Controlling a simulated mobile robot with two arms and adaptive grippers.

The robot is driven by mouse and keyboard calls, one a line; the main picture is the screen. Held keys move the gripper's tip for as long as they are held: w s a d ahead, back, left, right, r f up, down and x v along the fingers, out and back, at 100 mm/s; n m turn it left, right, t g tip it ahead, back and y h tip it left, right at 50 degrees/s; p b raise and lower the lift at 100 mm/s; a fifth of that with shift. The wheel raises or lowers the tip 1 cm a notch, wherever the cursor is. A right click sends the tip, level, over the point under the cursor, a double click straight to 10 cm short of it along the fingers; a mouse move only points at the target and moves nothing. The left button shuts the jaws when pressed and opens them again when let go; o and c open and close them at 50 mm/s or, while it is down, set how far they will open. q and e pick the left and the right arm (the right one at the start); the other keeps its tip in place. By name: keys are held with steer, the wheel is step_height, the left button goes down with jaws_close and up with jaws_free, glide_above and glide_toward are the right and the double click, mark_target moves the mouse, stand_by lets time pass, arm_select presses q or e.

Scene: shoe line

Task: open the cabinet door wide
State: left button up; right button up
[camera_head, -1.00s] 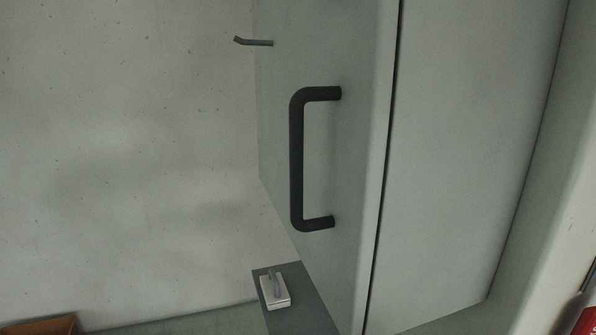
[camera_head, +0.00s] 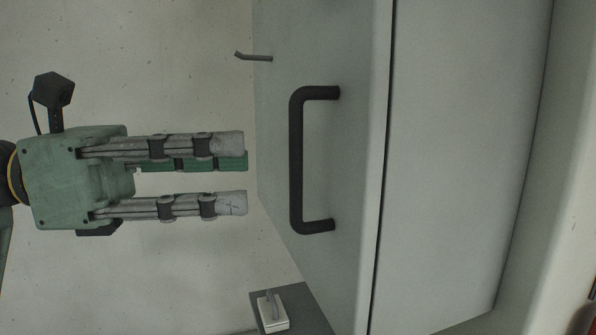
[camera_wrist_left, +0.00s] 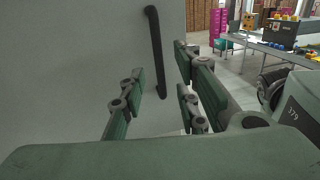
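The grey cabinet door (camera_head: 345,170) shows in the head view with a dark C-shaped handle (camera_head: 296,160) on it. A dark seam at the door's right edge separates it from a plain panel; the door looks shut. My left gripper (camera_head: 245,176) points at the handle from the left, a short way off it in the picture. Its fingers are apart with nothing between them. In the left wrist view the handle (camera_wrist_left: 157,55) stands beyond the open fingers (camera_wrist_left: 160,95), on the pale door surface (camera_wrist_left: 80,50). My right gripper is in neither view.
A small hook (camera_head: 255,57) sticks out at the upper left of the door. A grey ledge with a small white fitting (camera_head: 273,312) is below. The wrist view shows a workbench (camera_wrist_left: 285,52) with boxes at the far right.

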arm_select(q)
steer(key=p, duration=0.3)
glide_above(295, 216)
steer(key=shift+w, duration=0.4)
steer(key=shift+c, duration=0.2)
jaws_close()
